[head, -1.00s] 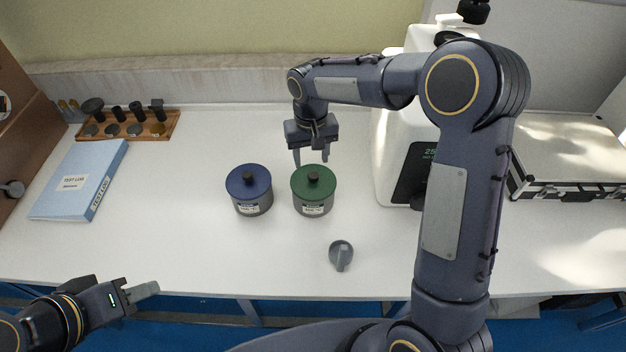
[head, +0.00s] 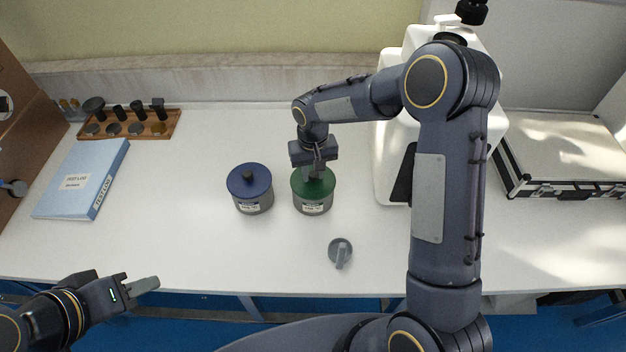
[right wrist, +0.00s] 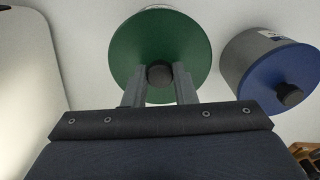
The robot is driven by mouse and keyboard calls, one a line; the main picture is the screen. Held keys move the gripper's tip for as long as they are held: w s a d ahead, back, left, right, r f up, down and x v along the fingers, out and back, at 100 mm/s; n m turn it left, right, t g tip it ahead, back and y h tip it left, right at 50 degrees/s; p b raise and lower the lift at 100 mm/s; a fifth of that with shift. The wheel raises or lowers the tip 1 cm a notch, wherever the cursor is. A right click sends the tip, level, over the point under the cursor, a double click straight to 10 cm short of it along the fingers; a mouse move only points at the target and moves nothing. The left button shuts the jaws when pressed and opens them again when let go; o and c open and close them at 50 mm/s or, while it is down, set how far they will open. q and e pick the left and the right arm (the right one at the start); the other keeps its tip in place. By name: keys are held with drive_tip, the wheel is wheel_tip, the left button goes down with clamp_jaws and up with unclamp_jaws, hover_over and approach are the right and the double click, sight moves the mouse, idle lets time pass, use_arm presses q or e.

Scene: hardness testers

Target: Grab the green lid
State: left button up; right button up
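The green lid (head: 325,187) sits on a grey pot (head: 312,206) in the middle of the table. In the right wrist view the green lid (right wrist: 185,45) shows with its black knob (right wrist: 160,75) between my finger tips. My right gripper (head: 312,176) is just above the lid in the head view. In the right wrist view my right gripper (right wrist: 160,82) is open, with a finger on each side of the knob and small gaps. My left gripper (head: 143,285) is away at the table's front left edge; its finger opening is not clear.
A blue-lidded pot (head: 250,186) stands close to the left of the green one. A small grey part (head: 340,250) lies in front. A blue binder (head: 82,180) and a wooden rack (head: 128,128) are at left. A white tester (head: 391,150) is close at right.

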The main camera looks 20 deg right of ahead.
drive_tip(key=c, duration=0.3)
drive_tip(key=shift+r, duration=0.1)
drive_tip(key=shift+c, duration=0.2)
